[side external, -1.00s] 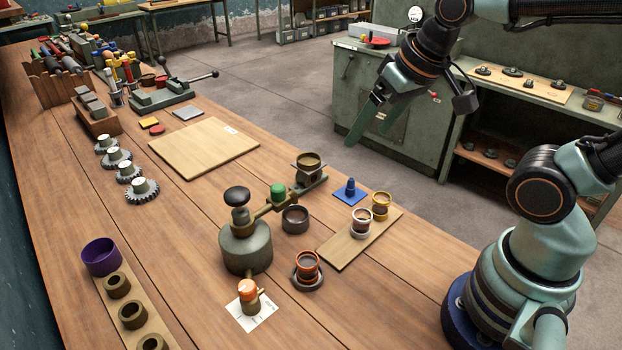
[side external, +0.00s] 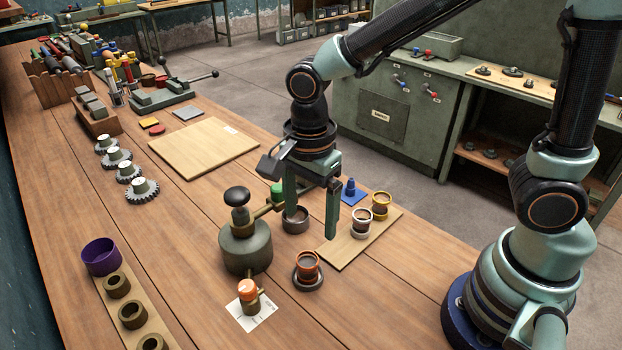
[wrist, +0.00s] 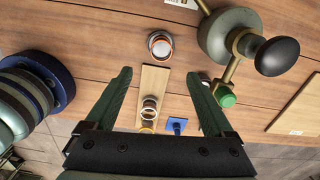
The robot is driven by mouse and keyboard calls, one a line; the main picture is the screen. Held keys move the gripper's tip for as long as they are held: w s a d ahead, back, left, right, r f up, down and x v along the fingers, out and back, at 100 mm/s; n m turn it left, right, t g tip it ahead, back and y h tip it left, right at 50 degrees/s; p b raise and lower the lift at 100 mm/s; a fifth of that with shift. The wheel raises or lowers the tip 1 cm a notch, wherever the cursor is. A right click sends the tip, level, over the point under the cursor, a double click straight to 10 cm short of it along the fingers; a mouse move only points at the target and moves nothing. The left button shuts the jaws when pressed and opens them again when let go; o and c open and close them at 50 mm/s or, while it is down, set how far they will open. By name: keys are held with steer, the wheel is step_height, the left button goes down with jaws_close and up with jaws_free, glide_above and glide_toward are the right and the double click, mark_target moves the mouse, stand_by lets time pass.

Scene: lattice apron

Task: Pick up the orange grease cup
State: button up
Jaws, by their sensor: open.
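The orange grease cup (side external: 307,264) appears to be the dark cup with an orange band, standing upright in a dark ring on the bench. It also shows in the wrist view (wrist: 160,46), beyond my fingertips and centred between them. A small brass fitting with an orange cap (side external: 248,289) stands on a white card at the bench front. My gripper (side external: 311,222) points down, open and empty, above and behind the orange cup, apart from it. Its spread fingers show in the wrist view (wrist: 158,73).
A pale board (side external: 340,250) holds a white-rimmed cup (side external: 361,224) and a yellow-rimmed cup (side external: 381,206). A blue piece (side external: 351,188) stands behind. A round pot with a black knob (side external: 245,248) stands left of the orange cup. A dark cup (side external: 296,222) is partly hidden by a finger.

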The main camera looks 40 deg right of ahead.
glide_above(307, 259)
steer(key=f, duration=0.5)
steer(key=shift+s+d+f, duration=0.15)
steer(key=shift+d+f, duration=0.1)
steer(key=shift+d, duration=0.05)
steer(key=shift+a+f, duration=0.15)
steer(key=shift+f, duration=1.4)
steer(key=shift+a+f, duration=0.15)
steer(key=shift+f, duration=1.4)
jaws_close()
steer(key=shift+r, duration=0.1)
